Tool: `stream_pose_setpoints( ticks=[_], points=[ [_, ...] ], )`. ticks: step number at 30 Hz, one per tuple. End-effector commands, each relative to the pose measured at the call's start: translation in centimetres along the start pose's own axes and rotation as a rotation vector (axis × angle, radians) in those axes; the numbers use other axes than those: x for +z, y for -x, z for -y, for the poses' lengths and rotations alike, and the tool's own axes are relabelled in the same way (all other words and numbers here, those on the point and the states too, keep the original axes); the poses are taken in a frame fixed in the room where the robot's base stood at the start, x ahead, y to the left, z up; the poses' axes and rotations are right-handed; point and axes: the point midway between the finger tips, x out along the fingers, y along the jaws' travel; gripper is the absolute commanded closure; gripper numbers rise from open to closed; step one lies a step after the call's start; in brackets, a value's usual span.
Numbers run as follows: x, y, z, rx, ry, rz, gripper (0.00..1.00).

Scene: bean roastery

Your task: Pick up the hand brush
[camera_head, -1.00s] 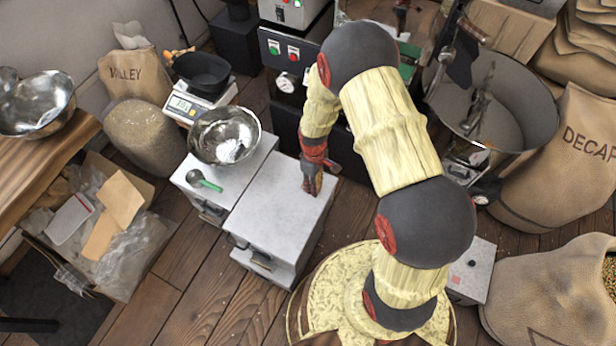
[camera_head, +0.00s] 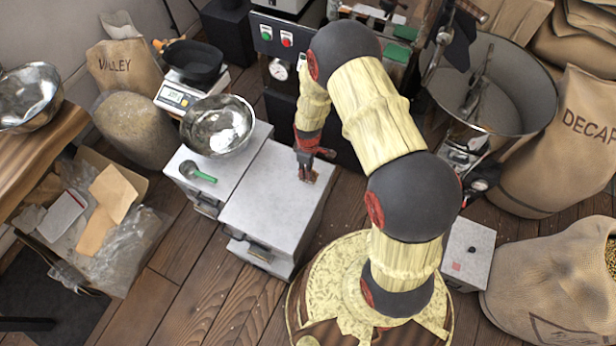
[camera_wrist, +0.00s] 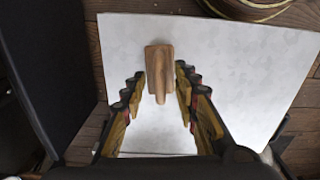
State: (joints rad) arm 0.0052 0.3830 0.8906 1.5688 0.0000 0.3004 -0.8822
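The hand brush, a small wooden block with a short handle (camera_wrist: 159,60), lies on the light grey top of a low cabinet (camera_wrist: 230,60). In the head view the same cabinet (camera_head: 265,205) stands left of my arm, and the brush is small and mostly hidden by my gripper (camera_head: 308,168). In the wrist view my gripper (camera_wrist: 160,80) is open, with one finger on each side of the brush's handle. Gaps show between the fingers and the wood. The exact height of the fingertips above the cabinet top is hard to tell.
A neighbouring cabinet holds a green-handled scoop (camera_head: 198,172) and a steel bowl (camera_head: 217,125). A scale (camera_head: 176,97) with a black pan stands behind. The roaster's control panel (camera_head: 277,40) rises beyond the cabinet. A large round drum (camera_head: 510,100) is at right.

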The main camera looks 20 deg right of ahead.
Motion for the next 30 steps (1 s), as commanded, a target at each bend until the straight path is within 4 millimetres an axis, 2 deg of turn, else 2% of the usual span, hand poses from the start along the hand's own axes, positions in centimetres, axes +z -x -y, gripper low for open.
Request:
stream_pose_setpoints(
  ticks=[7,23,30],
  points=[
    [-0.06,-0.31,-0.04,0.001,0.000,-0.001,0.70],
    [-0.05,-0.31,-0.03,0.001,0.000,-0.001,0.99],
    [-0.05,-0.31,-0.03,0.001,0.000,-0.001,1.00]
  ],
)
